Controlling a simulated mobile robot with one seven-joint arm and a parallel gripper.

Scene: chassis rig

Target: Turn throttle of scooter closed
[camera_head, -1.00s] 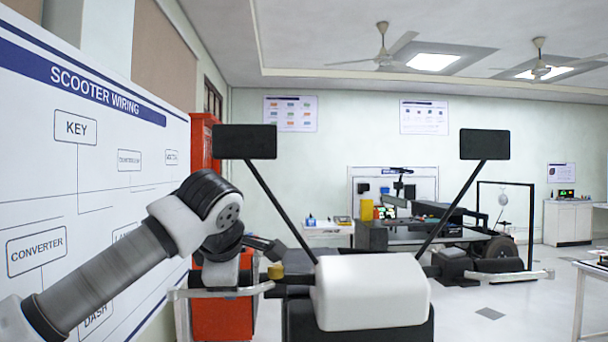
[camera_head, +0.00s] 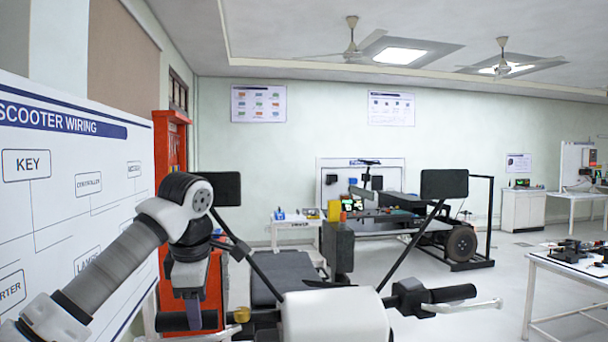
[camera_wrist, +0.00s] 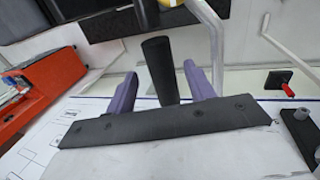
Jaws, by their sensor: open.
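The scooter's white front body (camera_head: 335,316) is at bottom centre in the head view, with a mirror on each side. Its left-side black handlebar grip (camera_head: 170,322) has a brass-coloured ring (camera_head: 241,314) just inboard. My gripper (camera_head: 193,318) points down over this grip. In the wrist view the black cylindrical grip (camera_wrist: 160,65) lies between my two purple fingers (camera_wrist: 159,85), with a gap visible on both sides. The fingers are open. The other black grip (camera_head: 452,293) is at the right. The frames do not show how far the throttle is turned.
A pale metal lever (camera_wrist: 212,25) runs close beside one finger in the wrist view. A wiring board (camera_head: 75,200) and a red cabinet (camera_head: 171,150) stand left. A table with parts (camera_head: 570,267) is at right, with clear floor before it.

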